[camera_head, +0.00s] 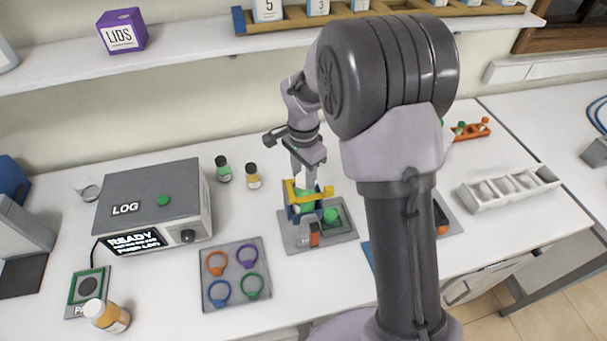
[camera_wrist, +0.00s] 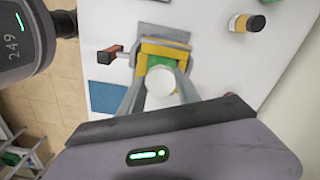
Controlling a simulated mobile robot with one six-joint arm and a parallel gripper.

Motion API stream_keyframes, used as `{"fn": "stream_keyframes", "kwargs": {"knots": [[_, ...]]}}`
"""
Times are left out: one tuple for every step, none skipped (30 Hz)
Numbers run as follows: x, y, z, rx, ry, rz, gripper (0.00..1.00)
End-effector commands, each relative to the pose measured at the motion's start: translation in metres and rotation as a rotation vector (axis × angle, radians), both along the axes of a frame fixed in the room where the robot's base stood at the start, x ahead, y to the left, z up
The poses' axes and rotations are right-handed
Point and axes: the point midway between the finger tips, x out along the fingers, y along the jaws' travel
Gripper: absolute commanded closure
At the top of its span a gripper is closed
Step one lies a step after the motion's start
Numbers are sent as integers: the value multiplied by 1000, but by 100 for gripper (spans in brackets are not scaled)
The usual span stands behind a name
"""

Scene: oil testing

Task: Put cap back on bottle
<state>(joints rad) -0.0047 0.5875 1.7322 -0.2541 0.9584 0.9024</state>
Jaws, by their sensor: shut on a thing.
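My gripper (camera_head: 305,182) reaches down over a yellow and blue clamp (camera_head: 293,193) on a grey base plate. In the wrist view the two fingers (camera_wrist: 160,74) close on a white round thing (camera_wrist: 160,86), which looks like the cap. The yellow jaws of the clamp (camera_wrist: 165,51) show just beyond it, with green between them. I cannot tell whether the cap touches a bottle.
A green bottle (camera_head: 223,170) and an amber bottle (camera_head: 253,178) stand behind left. A LOG box (camera_head: 150,200), a plate with coloured rings (camera_head: 236,301) and an amber bottle (camera_head: 108,316) are left. A white rack (camera_head: 507,190) is right. A shelf runs above the back.

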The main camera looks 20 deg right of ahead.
Motion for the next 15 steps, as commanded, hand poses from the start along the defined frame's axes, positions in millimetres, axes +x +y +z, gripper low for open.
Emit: {"fn": "stream_keyframes", "kwargs": {"knots": [[0,0,-1,0,0,0,100],[0,0,0,0,0,0,100],[0,0,0,0,0,0,100],[0,0,0,0,0,0,100],[0,0,0,0,0,0,100],[0,0,0,0,0,0,100],[0,0,0,0,0,0,100],[0,0,0,0,0,0,100],[0,0,0,0,0,0,100],[0,0,0,0,0,0,100],[0,0,0,0,0,0,55],[0,0,0,0,0,0,47],[0,0,0,0,0,0,41],[0,0,0,0,0,0,36],[0,0,0,0,0,0,36]]}}
